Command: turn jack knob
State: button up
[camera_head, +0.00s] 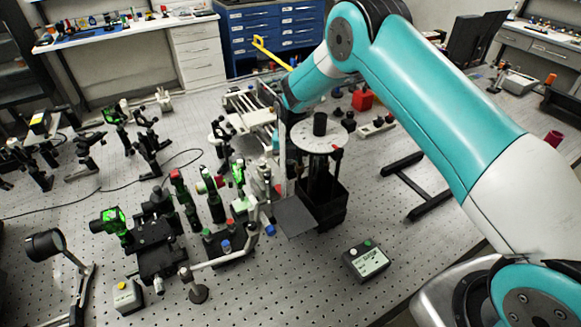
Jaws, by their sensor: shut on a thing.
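The lab jack (243,106), a pale metal frame with a flat top, stands on the bench left of my wrist. My gripper (276,98) is at the jack's right side, small and partly hidden behind my wrist and a grey upright. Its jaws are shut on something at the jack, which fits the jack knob. The knob itself is hidden, so its angle cannot be seen.
A round white disc (319,136) on a dark stand is just right of the jack. Black rails (415,185) lie at right.

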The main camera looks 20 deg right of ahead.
aim_at(291, 162)
jog(key=m+b, duration=0.3)
jog(key=m, duration=0.1)
jog(key=shift+f, duration=0.2)
jog(key=shift+s+m+b, duration=0.1)
jog(key=shift+m+b, duration=1.05)
jog(key=shift+m, duration=1.05)
jog(key=o, duration=0.9)
jog(key=shift+o, duration=0.2)
jog(key=shift+r, duration=0.1)
jog(key=shift+r, duration=0.1)
notch_tip(291, 162, up, 17)
jog(key=b, duration=0.4)
jog(key=shift+r, duration=0.15)
